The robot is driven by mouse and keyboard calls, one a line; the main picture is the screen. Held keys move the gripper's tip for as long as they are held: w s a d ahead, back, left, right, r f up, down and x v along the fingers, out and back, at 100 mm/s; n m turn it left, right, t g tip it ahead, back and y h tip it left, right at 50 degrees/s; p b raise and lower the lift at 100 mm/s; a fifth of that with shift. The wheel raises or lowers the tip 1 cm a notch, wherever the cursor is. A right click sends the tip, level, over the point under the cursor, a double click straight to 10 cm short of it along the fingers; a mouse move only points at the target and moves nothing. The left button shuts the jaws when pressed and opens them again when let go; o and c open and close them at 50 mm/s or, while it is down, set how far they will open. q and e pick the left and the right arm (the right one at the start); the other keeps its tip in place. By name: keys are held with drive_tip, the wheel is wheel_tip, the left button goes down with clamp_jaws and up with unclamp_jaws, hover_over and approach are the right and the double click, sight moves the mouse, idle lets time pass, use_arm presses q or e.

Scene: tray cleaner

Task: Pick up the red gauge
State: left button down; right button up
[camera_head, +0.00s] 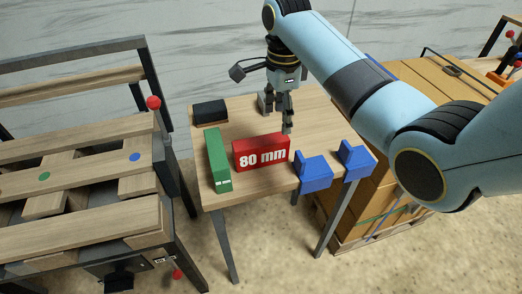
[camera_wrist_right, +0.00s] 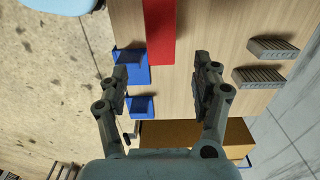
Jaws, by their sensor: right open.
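The red gauge (camera_head: 262,152) is a red block marked "80 mm" lying on the small wooden table (camera_head: 232,111). In the right wrist view the red gauge (camera_wrist_right: 159,30) shows at the top centre, just beyond the fingertips. My right gripper (camera_head: 287,118) is above the table, behind and to the right of the gauge, and apart from it. In the right wrist view my right gripper (camera_wrist_right: 160,78) has its two fingers spread with nothing between them. My left gripper is not in view.
A green block (camera_head: 217,160) stands left of the gauge. Two blue brackets (camera_head: 313,170) sit on the table's front right edge. A black block (camera_head: 210,112) lies at the back left. A slatted wooden workbench (camera_head: 75,170) is at the left, stacked cardboard boxes (camera_head: 430,72) at the right.

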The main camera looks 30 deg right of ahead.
sight(281, 136)
wheel_tip(281, 136, down, 5)
drive_tip(key=f, duration=0.5)
drive_tip(key=shift+d+f+b, duration=0.2)
drive_tip(key=shift+d+b, duration=0.15)
drive_tip(key=shift+d, duration=0.05)
clamp_jaws()
